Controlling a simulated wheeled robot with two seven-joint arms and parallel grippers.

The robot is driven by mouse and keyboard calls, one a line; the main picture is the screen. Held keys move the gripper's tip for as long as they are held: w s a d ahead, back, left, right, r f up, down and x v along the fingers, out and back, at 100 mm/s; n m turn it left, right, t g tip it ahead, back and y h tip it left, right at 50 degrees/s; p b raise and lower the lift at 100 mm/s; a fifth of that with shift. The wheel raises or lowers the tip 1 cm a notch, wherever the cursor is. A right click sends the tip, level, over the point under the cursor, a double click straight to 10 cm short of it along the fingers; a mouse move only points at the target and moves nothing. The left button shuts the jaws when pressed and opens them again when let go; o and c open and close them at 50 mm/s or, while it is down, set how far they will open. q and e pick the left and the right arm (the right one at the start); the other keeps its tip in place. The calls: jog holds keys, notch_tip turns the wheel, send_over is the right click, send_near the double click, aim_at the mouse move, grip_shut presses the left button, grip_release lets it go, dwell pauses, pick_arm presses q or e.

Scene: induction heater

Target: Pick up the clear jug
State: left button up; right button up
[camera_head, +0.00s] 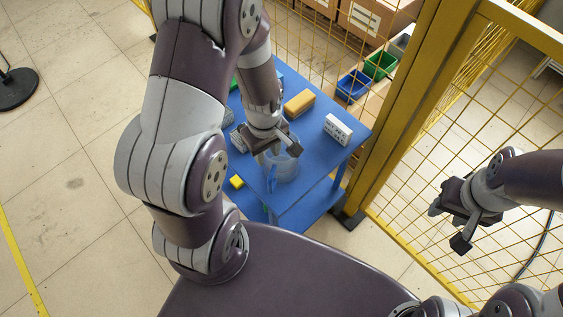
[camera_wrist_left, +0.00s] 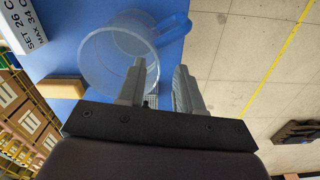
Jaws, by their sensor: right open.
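The clear jug (camera_head: 286,168) stands on the blue table, partly hidden behind my left gripper (camera_head: 272,152) in the head view. The handle lies just beyond the fingertips. My right gripper (camera_head: 449,226) is open and empty, away from the table at the right.
The blue table (camera_head: 318,160) also carries a white sign block (camera_head: 338,129), an orange block (camera_head: 299,104) and a small yellow piece (camera_head: 237,182) at its lower left. A yellow mesh fence (camera_head: 398,110) stands to the right. Blue (camera_head: 354,86) and green (camera_head: 380,66) bins stand behind.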

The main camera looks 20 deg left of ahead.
aim_at(266, 159)
pick_arm(q)
jog(key=f, duration=0.4)
jog(key=shift+w+a+f, duration=0.15)
jog(key=shift+a+f, duration=0.05)
jog(key=shift+a, duration=0.15)
jog(key=shift+w+f, duration=0.15)
jog(key=shift+f, duration=0.2)
grip_shut()
jog(key=shift+d, duration=0.1)
